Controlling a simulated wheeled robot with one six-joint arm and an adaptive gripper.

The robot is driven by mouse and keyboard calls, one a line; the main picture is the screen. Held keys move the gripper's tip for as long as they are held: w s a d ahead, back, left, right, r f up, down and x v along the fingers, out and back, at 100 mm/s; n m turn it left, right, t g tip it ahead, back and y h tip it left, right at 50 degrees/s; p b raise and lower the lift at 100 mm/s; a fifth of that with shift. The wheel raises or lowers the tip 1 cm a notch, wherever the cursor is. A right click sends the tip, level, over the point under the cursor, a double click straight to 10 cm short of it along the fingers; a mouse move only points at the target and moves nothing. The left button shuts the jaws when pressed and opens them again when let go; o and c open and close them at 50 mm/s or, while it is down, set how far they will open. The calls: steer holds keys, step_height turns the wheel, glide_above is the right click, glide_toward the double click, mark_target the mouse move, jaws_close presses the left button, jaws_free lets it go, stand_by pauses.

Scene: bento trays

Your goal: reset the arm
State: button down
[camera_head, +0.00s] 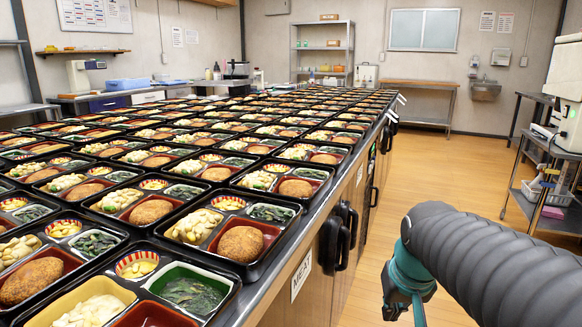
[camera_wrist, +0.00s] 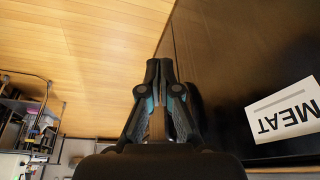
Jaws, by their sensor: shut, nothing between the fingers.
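My gripper (camera_wrist: 159,68) shows in the wrist view with its black fingertips together, shut and empty. It hangs over the wooden floor, beside the dark front of the counter. In the head view my dark ribbed arm comes in from the lower right, with a teal part at its wrist. The fingers cannot be made out there. The arm is to the right of the counter (camera_head: 290,262) and apart from the bento trays (camera_head: 268,262).
Bento trays with several foods cover the counter closely. Black handles (camera_head: 338,232) and a MEAT label (camera_wrist: 283,112) are on the counter front. A metal cart (camera_head: 540,190) stands at the right. The floor (camera_head: 430,165) between is clear.

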steer(key=s+a+t, duration=0.2)
steer(key=s, duration=0.8)
steer(key=shift+s+f+n, duration=0.35)
steer(key=shift+f+n, duration=0.05)
steer(key=shift+f, duration=0.05)
steer(key=shift+a, duration=0.1)
